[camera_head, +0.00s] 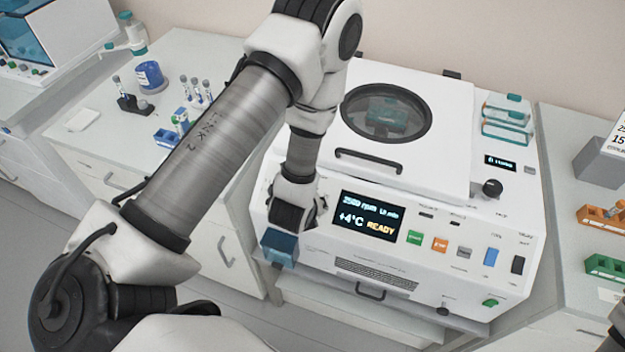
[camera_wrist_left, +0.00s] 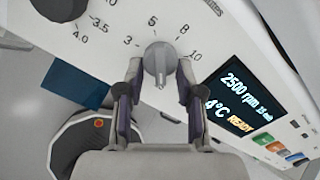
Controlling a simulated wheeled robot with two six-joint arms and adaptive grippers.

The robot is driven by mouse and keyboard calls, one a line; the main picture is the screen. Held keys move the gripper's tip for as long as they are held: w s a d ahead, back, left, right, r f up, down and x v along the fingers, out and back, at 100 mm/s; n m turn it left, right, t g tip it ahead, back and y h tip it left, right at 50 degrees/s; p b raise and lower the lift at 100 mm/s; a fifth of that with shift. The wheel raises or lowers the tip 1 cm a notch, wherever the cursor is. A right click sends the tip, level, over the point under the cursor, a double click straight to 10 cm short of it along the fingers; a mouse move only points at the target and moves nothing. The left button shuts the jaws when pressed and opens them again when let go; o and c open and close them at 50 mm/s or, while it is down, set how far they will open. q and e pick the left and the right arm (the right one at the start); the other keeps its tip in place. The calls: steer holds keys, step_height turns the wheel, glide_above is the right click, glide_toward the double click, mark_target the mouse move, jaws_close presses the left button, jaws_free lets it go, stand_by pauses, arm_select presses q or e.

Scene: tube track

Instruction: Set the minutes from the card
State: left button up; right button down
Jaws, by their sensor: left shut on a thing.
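The grey minutes knob (camera_wrist_left: 157,58) shows in the left wrist view, with the marks 3, 5, 8 and 10 around it. My left gripper (camera_wrist_left: 159,70) is shut on it, one finger on each side. I cannot tell for sure which mark the knob points to. In the head view the left gripper (camera_head: 295,205) is at the left end of the machine's front panel and hides the knob. The display (camera_head: 367,217) reads 2500 rpm, +4°C and READY; its minutes figure is too small to read surely. The card (camera_head: 618,140) is cut off at the right edge, showing "25" and "15".
A black knob (camera_wrist_left: 62,5) with marks 3.5 and 4.0 is close beside the minutes knob. A blue block (camera_head: 280,247) is just below the gripper. Coloured buttons (camera_head: 440,244) line the panel. Orange (camera_head: 600,217) and green (camera_head: 606,267) racks stand at right.

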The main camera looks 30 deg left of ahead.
arm_select(q)
steer(key=shift+w+r, duration=0.1)
steer(key=shift+w, duration=0.05)
steer(key=o, duration=1.2)
steer(key=shift+c, duration=0.2)
step_height(320, 180, up, 10)
